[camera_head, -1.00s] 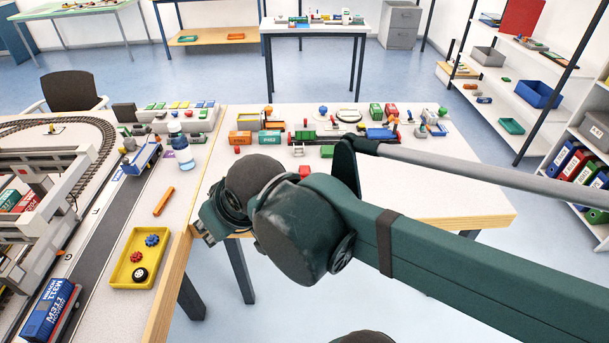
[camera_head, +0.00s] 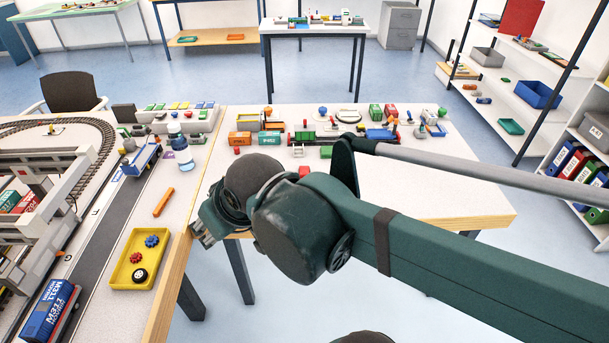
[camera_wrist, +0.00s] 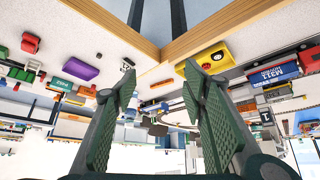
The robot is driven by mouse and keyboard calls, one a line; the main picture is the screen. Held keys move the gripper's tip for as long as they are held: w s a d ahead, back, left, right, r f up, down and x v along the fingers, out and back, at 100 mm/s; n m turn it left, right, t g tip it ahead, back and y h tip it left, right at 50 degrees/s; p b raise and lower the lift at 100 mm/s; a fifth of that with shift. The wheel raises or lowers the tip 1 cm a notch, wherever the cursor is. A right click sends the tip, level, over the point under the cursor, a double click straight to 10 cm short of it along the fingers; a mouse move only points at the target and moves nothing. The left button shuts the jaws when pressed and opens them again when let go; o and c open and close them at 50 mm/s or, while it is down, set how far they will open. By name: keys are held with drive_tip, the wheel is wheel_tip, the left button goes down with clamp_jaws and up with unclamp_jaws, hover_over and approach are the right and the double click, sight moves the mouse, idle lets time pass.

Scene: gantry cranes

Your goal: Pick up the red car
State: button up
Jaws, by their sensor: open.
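My gripper (camera_wrist: 160,105) is open and empty in the wrist view, with nothing between its two green fingers. In the head view my gripper (camera_head: 204,238) hangs at the left front corner of the white table. A small red object (camera_wrist: 31,43), which may be the red car, lies at the upper left of the wrist view, well apart from my fingers. In the head view a red object (camera_head: 304,171) shows just above my arm, partly hidden by it. I cannot tell for sure that either is the car.
A yellow tray (camera_head: 127,273) with small wheels stands on the left table, near an orange stick (camera_head: 163,202) and a bottle (camera_head: 181,147). A crane model (camera_head: 40,215) fills the far left. Blocks and containers crowd the white table's back. A purple block (camera_wrist: 80,67) shows in the wrist view.

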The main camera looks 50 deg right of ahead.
drive_tip(key=w, duration=0.1)
drive_tip(key=m+g+h+p, duration=0.1)
drive_tip(key=m+g+p, duration=0.5)
drive_tip(key=m+p, duration=0.35)
hover_over(305, 170)
drive_tip(key=a, duration=0.2)
drive_tip(key=shift+n, duration=0.25)
wheel_tip(305, 170, down, 12)
drive_tip(key=shift+s+d+p, duration=0.1)
drive_tip(key=shift+s+p, duration=0.05)
drive_tip(key=shift+p, duration=0.15)
drive_tip(key=shift+s+d+f, duration=0.2)
drive_tip(key=shift+d+f, duration=0.25)
drive_tip(key=shift+d, duration=0.05)
drive_tip(key=shift+w+d+f, duration=0.1)
drive_tip(key=shift+w+f, duration=0.05)
drive_tip(key=shift+f, duration=1.1)
drive_tip(key=shift+f, duration=0.1)
